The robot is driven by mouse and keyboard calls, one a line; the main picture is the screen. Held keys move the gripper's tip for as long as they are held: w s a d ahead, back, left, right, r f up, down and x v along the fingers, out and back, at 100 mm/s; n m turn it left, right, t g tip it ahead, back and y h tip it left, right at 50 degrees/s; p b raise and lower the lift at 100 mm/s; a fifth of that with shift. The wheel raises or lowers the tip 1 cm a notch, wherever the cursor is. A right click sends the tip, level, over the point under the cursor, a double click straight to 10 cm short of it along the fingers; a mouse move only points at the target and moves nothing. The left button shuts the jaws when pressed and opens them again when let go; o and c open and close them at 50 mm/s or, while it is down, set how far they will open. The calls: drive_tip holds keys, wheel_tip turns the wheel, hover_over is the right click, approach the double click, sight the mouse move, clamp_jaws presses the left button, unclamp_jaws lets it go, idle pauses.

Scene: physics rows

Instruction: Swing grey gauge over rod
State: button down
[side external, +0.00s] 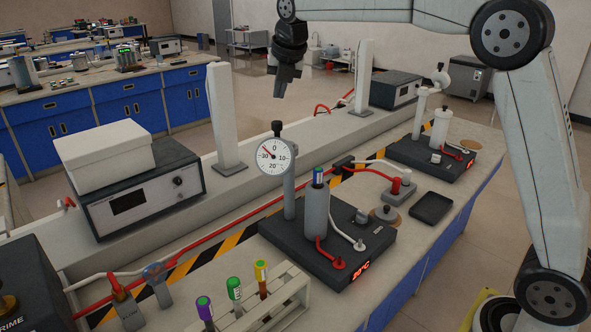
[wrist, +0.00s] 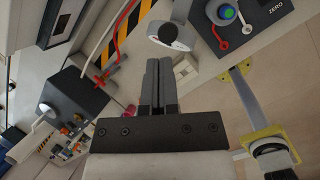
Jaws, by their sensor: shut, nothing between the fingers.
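The grey gauge (side external: 273,156) has a round white dial with a red needle and a black knob on top. It is carried on a grey post (side external: 289,196) on a black base (side external: 270,232). The dial is left of the rod, not above it. The rod (side external: 316,210) is a grey upright cylinder with a blue and green top. In the wrist view the gauge (wrist: 172,37) is just beyond my fingertips and the rod top (wrist: 227,12) is further right. My gripper (side external: 287,88) is shut and empty, above and behind the gauge, apart from it.
A second station (side external: 432,152) with a paler gauge stands at the back right. White uprights (side external: 226,118) stand on the rear ledge. A tube rack (side external: 270,305) stands in front of the base. Red and white cables (side external: 215,235) run along the bench. A black tray (side external: 431,208) lies right.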

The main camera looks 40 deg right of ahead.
drive_tip(key=m, duration=0.2)
drive_tip(key=w+m, duration=0.1)
drive_tip(key=m, duration=0.4)
drive_tip(key=shift+w+r, duration=0.3)
drive_tip(key=shift+r, duration=0.05)
drive_tip(key=m, duration=0.2)
drive_tip(key=w+m, duration=0.1)
drive_tip(key=m, duration=0.4)
drive_tip(key=shift+w+d+r+y, duration=0.1)
drive_tip(key=shift+w+r+y, duration=0.05)
drive_tip(key=shift+r+y, duration=0.15)
drive_tip(key=m, duration=0.4)
drive_tip(key=w+m, duration=0.1)
drive_tip(key=m, duration=0.3)
drive_tip(key=w+m, duration=0.1)
drive_tip(key=m, duration=0.4)
drive_tip(key=shift+r+g+y, duration=0.3)
drive_tip(key=shift+r, duration=0.1)
drive_tip(key=shift+f, duration=0.1)
hover_over(282, 142)
drive_tip(key=w, duration=0.5)
wheel_tip(282, 142, down, 9)
drive_tip(key=shift+s+f, duration=0.15)
drive_tip(key=shift+s, duration=0.1)
drive_tip(key=shift+d, duration=0.1)
